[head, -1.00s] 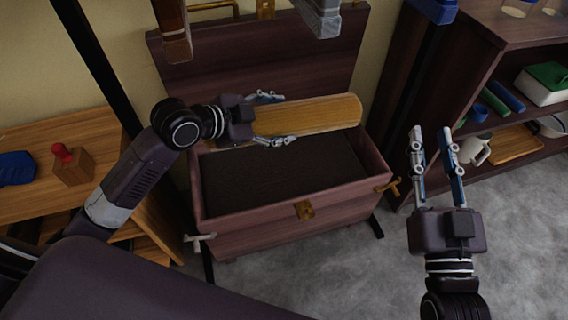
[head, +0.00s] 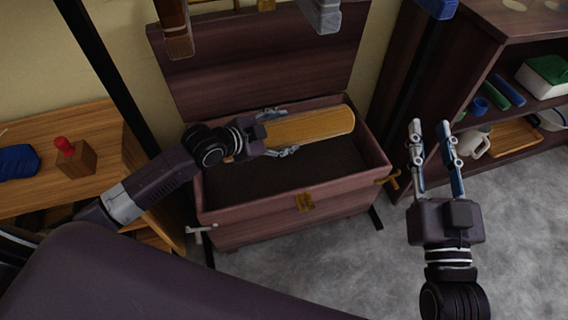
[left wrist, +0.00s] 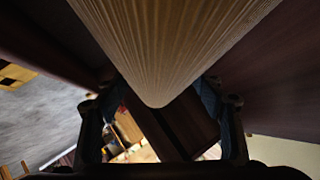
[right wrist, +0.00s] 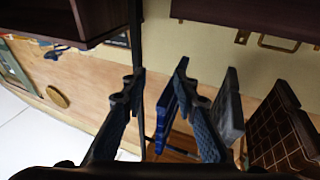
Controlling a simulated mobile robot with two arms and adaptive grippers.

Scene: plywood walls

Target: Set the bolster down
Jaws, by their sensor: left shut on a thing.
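The bolster (head: 318,124) is a long, ribbed, yellow-tan roll with a rounded end. My left gripper (head: 276,132) is shut on its left part and holds it lengthwise over the open wooden chest (head: 252,234). In the left wrist view the bolster (left wrist: 160,45) runs between the two fingers and fills the upper middle. The chest's dark interior shows below the bolster; I cannot tell whether the bolster touches anything there. My right gripper (head: 432,160) is open and empty, to the right of the chest.
The chest's raised lid (head: 260,65) stands behind the bolster. A wooden table (head: 95,165) with a red-knobbed block (head: 75,155) is at left. A shelf (head: 510,148) with a mug (head: 475,144) and a green-lidded box is at right. Grey floor in front of the chest is clear.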

